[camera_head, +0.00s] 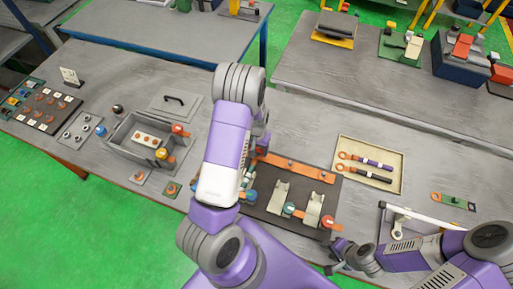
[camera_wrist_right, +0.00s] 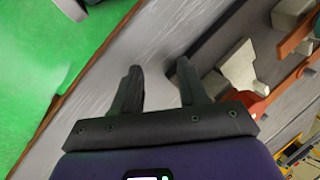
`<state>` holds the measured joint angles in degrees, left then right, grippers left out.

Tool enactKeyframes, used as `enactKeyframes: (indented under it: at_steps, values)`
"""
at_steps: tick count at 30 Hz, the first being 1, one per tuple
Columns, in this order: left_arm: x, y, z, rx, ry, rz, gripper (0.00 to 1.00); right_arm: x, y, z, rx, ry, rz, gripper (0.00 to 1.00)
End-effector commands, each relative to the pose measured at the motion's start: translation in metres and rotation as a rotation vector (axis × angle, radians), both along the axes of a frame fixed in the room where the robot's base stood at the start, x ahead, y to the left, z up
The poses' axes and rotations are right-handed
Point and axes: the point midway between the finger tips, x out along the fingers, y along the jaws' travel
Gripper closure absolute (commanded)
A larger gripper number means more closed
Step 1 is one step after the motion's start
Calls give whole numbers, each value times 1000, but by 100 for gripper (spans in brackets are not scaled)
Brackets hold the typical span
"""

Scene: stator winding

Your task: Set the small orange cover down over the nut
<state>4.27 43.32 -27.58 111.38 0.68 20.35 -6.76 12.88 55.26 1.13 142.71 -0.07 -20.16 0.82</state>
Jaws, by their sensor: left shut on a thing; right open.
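My left arm comes up from the bottom in the head view, and its forearm covers much of the middle. My left gripper (camera_head: 249,180) is partly hidden beside the forearm, low over the left end of the dark board (camera_head: 262,214). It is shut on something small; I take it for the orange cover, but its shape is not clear. The nut cannot be picked out. My right gripper (camera_head: 338,256) is open and empty at the table's front edge; the right wrist view shows its two dark fingers (camera_wrist_right: 158,78) apart, with nothing between them.
The board carries an orange bar (camera_head: 297,168) and pale brackets (camera_head: 314,208). A beige tray (camera_head: 345,145) with two handled tools lies to its right. A grey box (camera_head: 118,139) stands left of my forearm. The grey table is clear between the tray and its back edge.

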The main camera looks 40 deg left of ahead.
Motion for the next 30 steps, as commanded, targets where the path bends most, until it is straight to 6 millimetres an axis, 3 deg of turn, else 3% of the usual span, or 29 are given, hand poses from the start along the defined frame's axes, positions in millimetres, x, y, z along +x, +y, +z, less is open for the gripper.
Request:
enactKeyframes:
  at_steps: [30]
  values:
    - [0, 0, -20, 0, -1, 0, 59, 1, -1, -17, -2, -3, -1, 57]
